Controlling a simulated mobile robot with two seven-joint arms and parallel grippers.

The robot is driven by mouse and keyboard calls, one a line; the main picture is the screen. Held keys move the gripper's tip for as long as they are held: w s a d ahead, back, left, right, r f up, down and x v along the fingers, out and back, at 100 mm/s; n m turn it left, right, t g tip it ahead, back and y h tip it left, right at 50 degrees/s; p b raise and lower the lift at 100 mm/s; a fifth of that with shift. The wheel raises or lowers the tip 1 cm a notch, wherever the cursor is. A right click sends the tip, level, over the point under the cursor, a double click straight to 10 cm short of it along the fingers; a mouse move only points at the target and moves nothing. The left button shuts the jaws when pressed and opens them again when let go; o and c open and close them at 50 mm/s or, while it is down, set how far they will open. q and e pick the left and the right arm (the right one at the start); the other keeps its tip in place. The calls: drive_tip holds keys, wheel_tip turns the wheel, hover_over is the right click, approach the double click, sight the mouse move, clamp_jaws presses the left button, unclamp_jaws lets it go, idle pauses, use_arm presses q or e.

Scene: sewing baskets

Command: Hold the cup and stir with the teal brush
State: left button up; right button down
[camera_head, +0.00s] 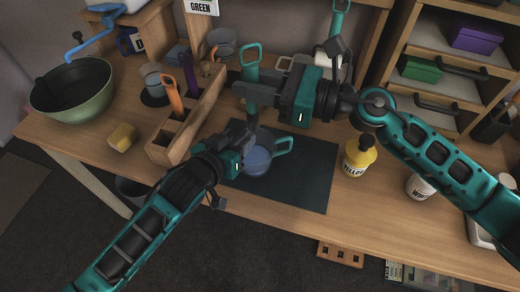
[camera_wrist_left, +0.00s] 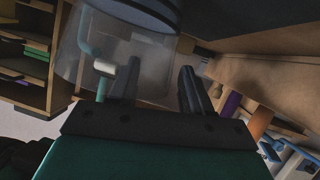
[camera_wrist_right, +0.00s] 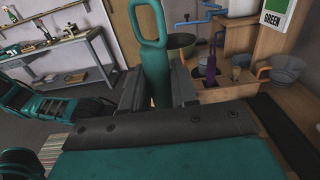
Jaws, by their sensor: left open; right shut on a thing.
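The blue-grey cup (camera_head: 258,160) with a teal side handle (camera_head: 284,147) stands on a dark mat (camera_head: 305,180). My left gripper (camera_head: 246,142) is open at the cup's left side. In the left wrist view the cup (camera_wrist_left: 115,45) looks see-through and lies just beyond the open fingers (camera_wrist_left: 158,92); I cannot tell whether they touch it. My right gripper (camera_head: 250,92) is shut on the teal brush (camera_head: 250,56), holding it upright above the cup area. Its loop handle also shows in the right wrist view (camera_wrist_right: 152,25). The brush's lower end is hidden in the head view.
A wooden caddy (camera_head: 205,115) with orange and purple handled tools stands to the left. A yellow sponge (camera_head: 122,137) and a green bowl (camera_head: 72,90) lie farther left. A yellow bottle (camera_head: 358,157) and a white bottle (camera_head: 418,187) stand right. The mat's right part is clear.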

use_arm(q)
drive_tip(key=shift+r, duration=0.1)
drive_tip(key=v, duration=1.2)
drive_tip(key=shift+s, duration=0.1)
